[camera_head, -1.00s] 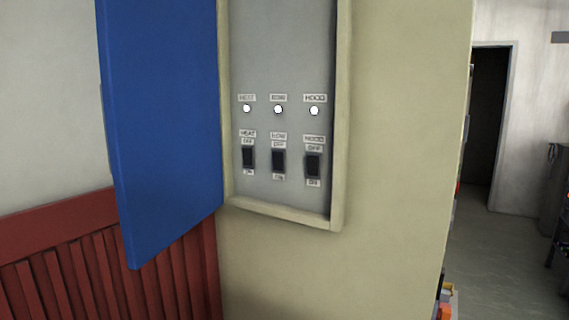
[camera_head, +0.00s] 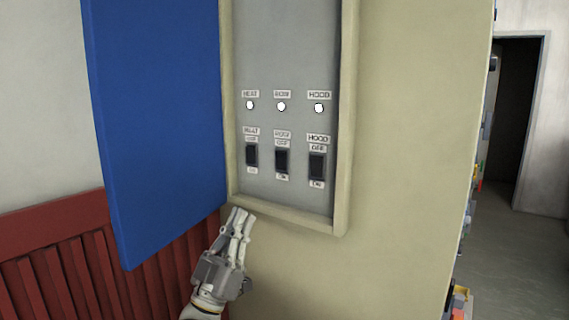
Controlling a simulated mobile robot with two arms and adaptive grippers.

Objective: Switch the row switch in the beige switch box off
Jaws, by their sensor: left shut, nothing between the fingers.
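The beige switch box (camera_head: 345,120) is on the wall with its blue door (camera_head: 155,130) swung open to the left. Inside, the grey panel holds three dark rocker switches, labelled HEAT, ROW and HOOD from left to right. The row switch (camera_head: 282,161) is the middle one, with OFF above it and ON below. A white lamp (camera_head: 281,106) shows above it, like the lamps above the other two. My left gripper (camera_head: 241,213) is shut and empty, fingers pointing up, just below the box's lower left corner and apart from the switches. My right gripper is not in view.
The heat switch (camera_head: 251,155) and the hood switch (camera_head: 317,166) flank the row switch closely. The box's raised frame and open door bound the panel. Red slatted panelling (camera_head: 70,270) is at lower left; a doorway (camera_head: 518,120) is far right.

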